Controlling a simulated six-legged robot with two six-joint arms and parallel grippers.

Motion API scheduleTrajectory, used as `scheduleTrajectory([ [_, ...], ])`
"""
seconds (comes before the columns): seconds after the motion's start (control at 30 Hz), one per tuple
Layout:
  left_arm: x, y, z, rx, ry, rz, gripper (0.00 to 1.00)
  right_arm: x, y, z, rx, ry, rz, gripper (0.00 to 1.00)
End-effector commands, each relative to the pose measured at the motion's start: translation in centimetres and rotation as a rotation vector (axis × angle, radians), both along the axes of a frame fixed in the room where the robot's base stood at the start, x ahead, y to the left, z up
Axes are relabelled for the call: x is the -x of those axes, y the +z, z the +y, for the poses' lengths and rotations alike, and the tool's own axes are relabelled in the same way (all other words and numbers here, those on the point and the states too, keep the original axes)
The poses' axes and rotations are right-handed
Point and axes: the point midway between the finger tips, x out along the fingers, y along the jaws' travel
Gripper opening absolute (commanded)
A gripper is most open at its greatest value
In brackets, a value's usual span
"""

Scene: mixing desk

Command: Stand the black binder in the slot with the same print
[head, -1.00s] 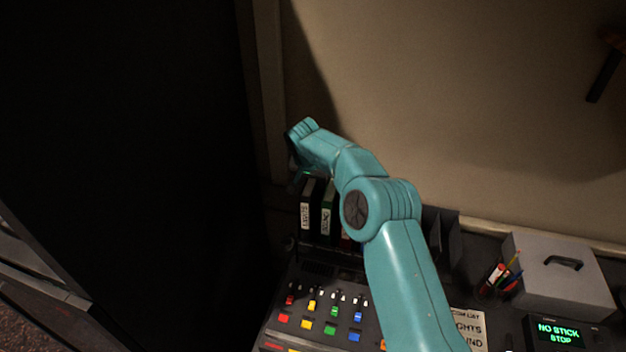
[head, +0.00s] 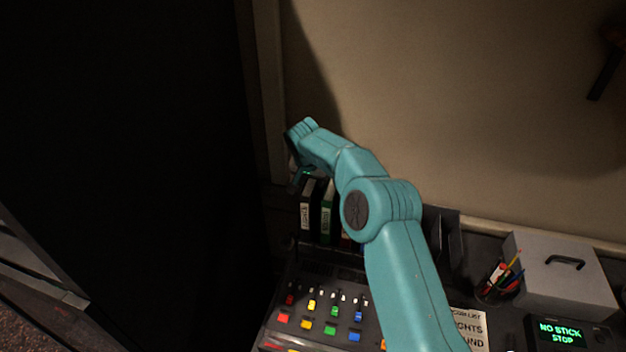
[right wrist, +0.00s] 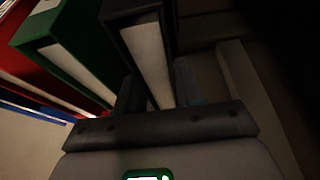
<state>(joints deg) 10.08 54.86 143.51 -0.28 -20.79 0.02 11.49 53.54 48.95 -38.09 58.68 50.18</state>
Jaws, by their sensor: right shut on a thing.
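The black binder (head: 307,210) stands upright at the left end of the binder row, with a white spine label that seems to read LIGHTS. My right gripper (head: 298,182) is over the top of it at the row's left end. In the right wrist view the black binder (right wrist: 137,22) stands between the two fingers (right wrist: 158,88), and the gripper is shut on it. Empty dark slots (head: 443,238) show right of my right arm. Any print on them is hidden or too dark to read. My left gripper is out of view.
A green binder (head: 328,212) stands close beside the black one; a red binder (right wrist: 28,82) is beyond it. The mixing desk (head: 310,268) lies in front. A pen holder (head: 497,288), grey box (head: 560,278) and lit display (head: 559,333) are at right. The wall is behind.

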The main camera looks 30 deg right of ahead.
Motion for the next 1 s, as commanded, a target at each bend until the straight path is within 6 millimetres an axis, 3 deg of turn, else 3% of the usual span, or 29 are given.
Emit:
scheduleTrajectory([
  [0.17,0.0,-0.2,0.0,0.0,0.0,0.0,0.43,0.0,-0.1,0.0,0.001,0.0,-0.002,0.0],
  [0.2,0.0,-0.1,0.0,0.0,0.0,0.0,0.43,0.0,-0.1,0.0,0.001,0.0,-0.002,0.49],
  [0.27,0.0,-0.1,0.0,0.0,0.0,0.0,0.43,0.0,-0.1,0.0,0.001,0.0,-0.002,0.66],
  [0.67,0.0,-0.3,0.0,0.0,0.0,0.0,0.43,0.1,0.0,0.1,0.0,0.0,0.0,0.66],
  [0.83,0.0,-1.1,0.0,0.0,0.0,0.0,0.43,0.6,2.2,0.8,0.0,0.001,-0.004,0.66],
  [1.0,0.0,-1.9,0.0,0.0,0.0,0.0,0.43,1.7,6.5,2.1,0.001,0.002,-0.005,0.66],
])
